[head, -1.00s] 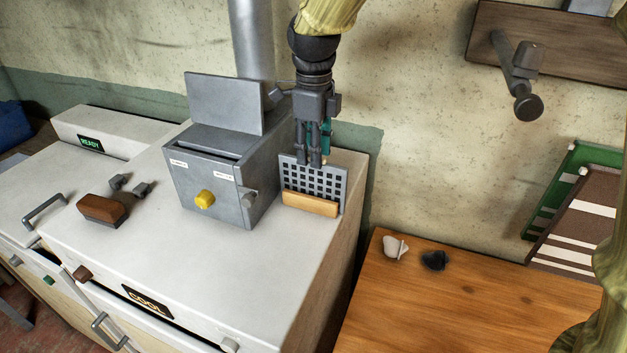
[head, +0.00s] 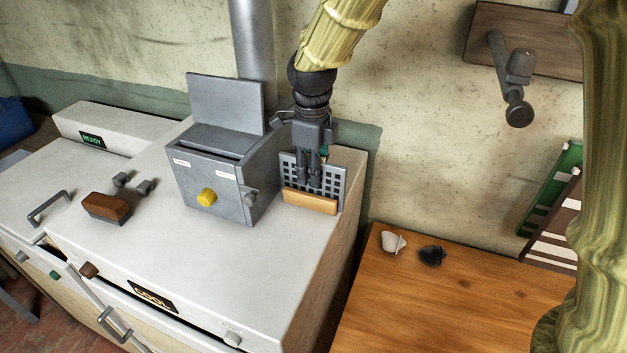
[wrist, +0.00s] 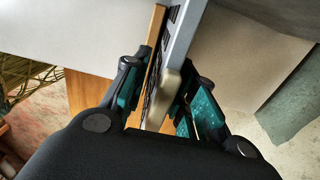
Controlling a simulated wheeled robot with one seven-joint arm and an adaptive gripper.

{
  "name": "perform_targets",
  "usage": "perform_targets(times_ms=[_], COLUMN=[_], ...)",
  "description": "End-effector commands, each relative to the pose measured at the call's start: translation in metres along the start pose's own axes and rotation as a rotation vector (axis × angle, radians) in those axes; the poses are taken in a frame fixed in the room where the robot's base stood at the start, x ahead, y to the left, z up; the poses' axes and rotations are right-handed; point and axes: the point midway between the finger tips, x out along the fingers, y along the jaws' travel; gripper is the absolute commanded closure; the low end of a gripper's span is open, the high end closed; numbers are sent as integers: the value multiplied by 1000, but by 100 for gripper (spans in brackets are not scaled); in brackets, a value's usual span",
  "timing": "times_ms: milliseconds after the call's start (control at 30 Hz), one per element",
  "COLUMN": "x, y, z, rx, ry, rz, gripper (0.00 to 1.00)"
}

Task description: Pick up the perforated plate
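The perforated plate (head: 329,180) is a grey upright sheet with a grid of square holes and a light wooden strip along its lower front. In the head view it stands on the white worktop, right of the grey box. My gripper (head: 309,182) points down over its upper part, and its fingers hide some of the holes. In the wrist view the plate (wrist: 183,38) shows edge-on, with a rounded beige piece on its near edge. The open fingers of my gripper (wrist: 165,78) are on either side of it, close to its faces. Contact is hard to tell.
The grey box (head: 215,180) with a yellow knob and raised lid stands close on the left. A brown block (head: 106,208) lies farther left. The wooden table (head: 440,300) at right holds a white and a black small object. The worktop's front is clear.

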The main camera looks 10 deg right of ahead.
Motion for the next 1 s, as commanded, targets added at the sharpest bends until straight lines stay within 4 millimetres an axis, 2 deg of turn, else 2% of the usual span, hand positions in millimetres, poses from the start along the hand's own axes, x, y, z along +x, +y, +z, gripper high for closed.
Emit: perform_targets(times_ms=[33,100,467,633,767,1000], x=[0,0,-1,-9,-26,-82], y=[0,0,0,-1,0,-1], z=[0,0,0,0,0,1], rx=[0,0,0,2,0,2], ry=[0,0,0,-1,-2,-4], rz=[0,0,-1,-3,-4,-7], gripper=[88,100,100,100,100,100])
